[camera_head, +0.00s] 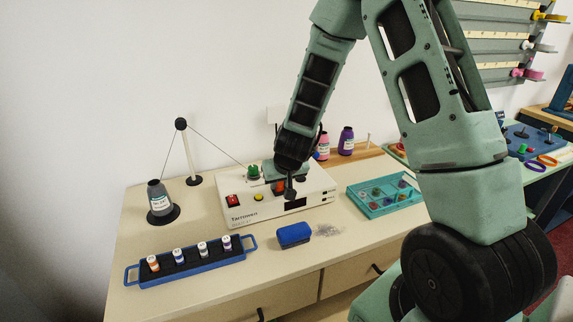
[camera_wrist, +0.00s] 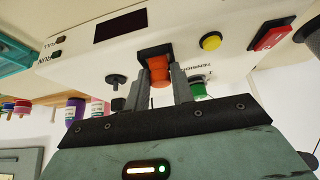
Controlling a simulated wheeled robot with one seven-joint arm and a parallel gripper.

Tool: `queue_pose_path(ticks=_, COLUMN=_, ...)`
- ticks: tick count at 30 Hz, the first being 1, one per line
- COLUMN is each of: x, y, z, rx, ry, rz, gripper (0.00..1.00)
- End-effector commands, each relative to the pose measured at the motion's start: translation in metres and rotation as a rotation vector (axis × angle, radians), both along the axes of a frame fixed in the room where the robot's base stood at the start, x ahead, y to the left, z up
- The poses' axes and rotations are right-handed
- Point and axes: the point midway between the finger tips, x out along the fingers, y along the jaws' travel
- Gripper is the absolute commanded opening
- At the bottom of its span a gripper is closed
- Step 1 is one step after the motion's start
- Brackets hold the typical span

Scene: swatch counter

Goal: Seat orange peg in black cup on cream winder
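The cream winder (camera_head: 258,214) stands on the counter, with a red switch and a yellow button on its face; it also fills the top of the wrist view (camera_wrist: 85,62). In the wrist view the orange peg (camera_wrist: 159,74) is between the two fingers of my gripper (camera_wrist: 159,82), which look closed against its sides. The peg's far end is at the dark square black cup (camera_wrist: 155,51) on the winder. I cannot tell how deep it sits. In the head view the orange peg (camera_head: 279,187) shows just below my gripper, partly hidden.
A blue rack (camera_head: 192,274) with several small bottles, a blue block (camera_head: 294,235) and a teal tray (camera_head: 385,208) surround the winder. A grey cone (camera_head: 158,197) has thread running over a post.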

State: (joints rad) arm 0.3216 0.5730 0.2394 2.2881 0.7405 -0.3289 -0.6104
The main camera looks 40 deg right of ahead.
Motion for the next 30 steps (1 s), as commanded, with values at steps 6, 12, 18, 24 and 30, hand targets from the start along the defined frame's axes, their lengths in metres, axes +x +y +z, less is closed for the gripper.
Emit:
queue_pose_path(ticks=6, x=-0.023, y=0.009, z=0.032, rx=0.003, ry=0.008, rz=0.006, gripper=0.46)
queue_pose_path(ticks=12, x=-0.044, y=0.017, z=0.077, rx=0.0, ry=-0.001, rz=0.006, gripper=0.46)
queue_pose_path(ticks=18, x=-0.065, y=0.023, z=0.118, rx=-0.001, ry=-0.005, rz=0.004, gripper=0.46)
queue_pose_path(ticks=24, x=-0.079, y=0.028, z=0.142, rx=-0.002, ry=-0.009, rz=0.003, gripper=0.46)
queue_pose_path(ticks=30, x=-0.084, y=0.029, z=0.147, rx=-0.003, ry=-0.008, rz=0.002, gripper=0.46)
